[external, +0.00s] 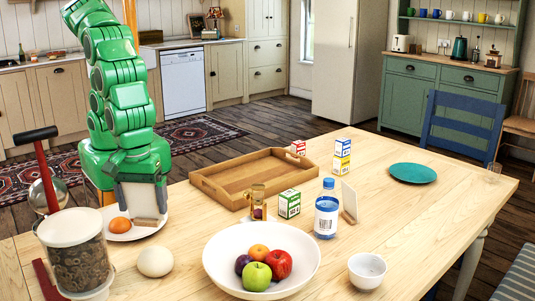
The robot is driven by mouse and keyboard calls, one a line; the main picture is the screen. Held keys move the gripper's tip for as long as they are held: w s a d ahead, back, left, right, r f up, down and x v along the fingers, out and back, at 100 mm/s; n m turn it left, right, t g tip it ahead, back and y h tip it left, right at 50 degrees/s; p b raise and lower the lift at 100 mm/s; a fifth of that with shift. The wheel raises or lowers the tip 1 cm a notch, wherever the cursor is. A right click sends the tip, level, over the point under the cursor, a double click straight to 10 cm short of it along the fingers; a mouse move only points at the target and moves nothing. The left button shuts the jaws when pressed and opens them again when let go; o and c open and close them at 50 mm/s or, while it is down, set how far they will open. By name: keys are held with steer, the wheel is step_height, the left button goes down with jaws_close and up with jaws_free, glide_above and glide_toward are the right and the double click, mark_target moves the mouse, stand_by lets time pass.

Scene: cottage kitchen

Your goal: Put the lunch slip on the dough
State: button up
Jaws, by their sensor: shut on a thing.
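A pale, rounded lump (155,262), apparently the dough, sits on the near left of the wooden table (195,225). Nothing lies on top of it. A white card (349,200) leans in a small wooden holder beside the blue-labelled bottle; no writing is readable, so I cannot tell whether it is the lunch slip. A white panel (140,197) with a wooden strip at its foot shows behind the orange, just below my green arm; I cannot tell what it is. My arm rises at the left and runs out of the top edge.
A fruit bowl (220,262), bottle (327,212), small cup (367,269), wooden tray (225,185) and teal plate (412,172) occupy the table. The right side is mostly clear.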

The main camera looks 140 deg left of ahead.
steer(key=shift+w+d+f, duration=0.1)
steer(key=shift+w+f, duration=0.25)
steer(key=shift+f, duration=0.55)
steer(key=shift+w+d+f, duration=0.1)
steer(key=shift+w+f, duration=0.2)
steer(key=shift+f, duration=0.65)
steer(key=shift+w+f, duration=0.35)
steer(key=shift+f, duration=0.55)
steer(key=shift+f, duration=0.15)
steer(key=o, duration=0.8)
steer(key=shift+c, duration=0.2)
